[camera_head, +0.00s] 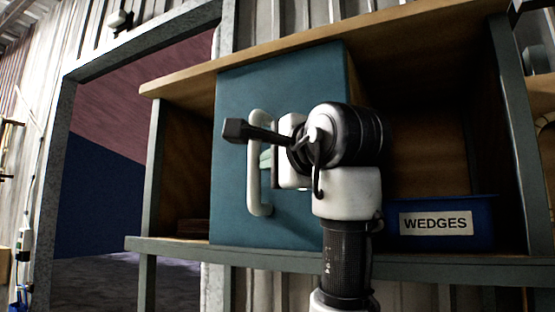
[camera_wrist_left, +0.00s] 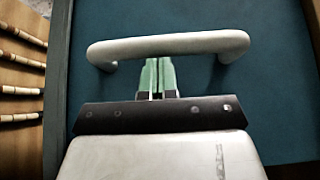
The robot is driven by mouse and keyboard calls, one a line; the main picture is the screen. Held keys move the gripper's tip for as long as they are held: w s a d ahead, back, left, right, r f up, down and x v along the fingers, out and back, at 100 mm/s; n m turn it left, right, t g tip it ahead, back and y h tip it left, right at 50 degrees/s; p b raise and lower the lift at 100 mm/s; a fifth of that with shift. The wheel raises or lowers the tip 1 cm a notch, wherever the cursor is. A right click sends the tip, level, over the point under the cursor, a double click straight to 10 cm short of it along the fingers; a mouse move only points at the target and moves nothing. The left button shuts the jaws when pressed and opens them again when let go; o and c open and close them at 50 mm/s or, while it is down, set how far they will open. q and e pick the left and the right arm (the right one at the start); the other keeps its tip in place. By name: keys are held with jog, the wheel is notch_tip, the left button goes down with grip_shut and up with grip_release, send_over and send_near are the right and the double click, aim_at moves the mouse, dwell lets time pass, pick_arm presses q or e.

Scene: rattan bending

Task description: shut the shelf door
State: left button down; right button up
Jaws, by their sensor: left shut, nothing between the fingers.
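The teal shelf door (camera_head: 235,95) stands upright across the left-middle of the wooden shelf, with open shelf space on both sides of it. It fills most of the left wrist view (camera_wrist_left: 270,90). Its pale bar handle (camera_head: 256,190) is vertical in the head view and crosses the upper middle of the wrist view (camera_wrist_left: 200,43). My left gripper (camera_head: 265,160) is at the handle, its green fingers (camera_wrist_left: 159,65) shut and empty, the tips right by the bar. Whether they touch it I cannot tell. My wrist hides part of the door's right side. My right gripper is not in view.
A blue bin labelled WEDGES (camera_head: 480,207) sits in the right shelf opening. Several rattan poles (camera_wrist_left: 22,90) lie at the left in the wrist view, beside the door's edge. The shelf's front edge (camera_head: 180,246) runs below. A doorway (camera_head: 70,140) opens at the left.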

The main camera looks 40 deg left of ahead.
pick_arm(q)
jog(key=b, duration=0.3)
send_near(213, 167)
jog(key=a+f, duration=0.1)
jog(key=a, duration=0.3)
jog(key=s+a, duration=0.3)
jog(key=a, duration=0.9)
jog(key=shift+s+a+p, duration=0.35)
jog(key=shift+s+a, duration=0.05)
jog(key=shift+w+r, duration=0.1)
jog(key=shift+r, duration=0.05)
